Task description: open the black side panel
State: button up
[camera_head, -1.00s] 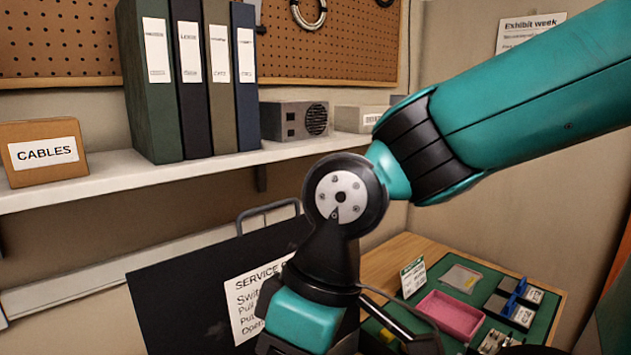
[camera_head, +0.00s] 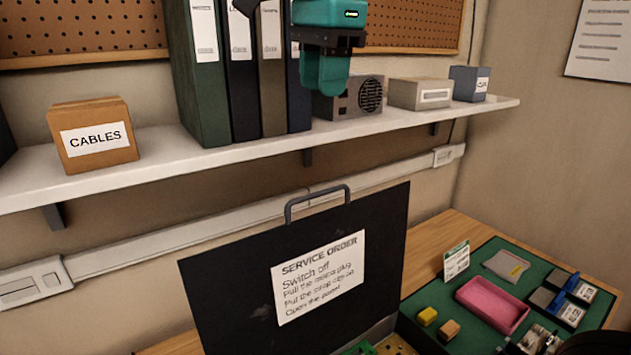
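The black panel (camera_head: 225,290) stands upright and slightly tilted in the lower middle, with a grey handle (camera_head: 318,191) on its top edge. A white service order sheet (camera_head: 320,277) is on its face; its lines read roughly switch off, pull the plug, open the panel. Its lower edge is cut off by the frame, and I cannot tell how far it is open. Green and yellowish parts show at the bottom edge near its foot. A teal and black part of my arm hangs at the top in front of the binders, apart from the panel.
A green mat (camera_head: 421,305) on the wooden table at right holds a pink tray (camera_head: 493,304), small blocks and a little sign (camera_head: 456,261). A shelf (camera_head: 180,166) above carries a cables box (camera_head: 95,135), binders (camera_head: 202,80) and a grey fan unit (camera_head: 350,98).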

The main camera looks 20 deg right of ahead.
aim_at(316, 194)
jog(key=f, duration=0.5)
jog(key=w+f, duration=0.1)
jog(key=f, duration=0.5)
jog(key=f+b, duration=0.1)
jog(key=f, duration=0.5)
jog(key=shift+w+a, duration=0.2)
jog(key=shift+w, duration=0.1)
jog(key=shift+r, duration=0.1)
jog(key=shift+c, duration=0.2)
grip_shut()
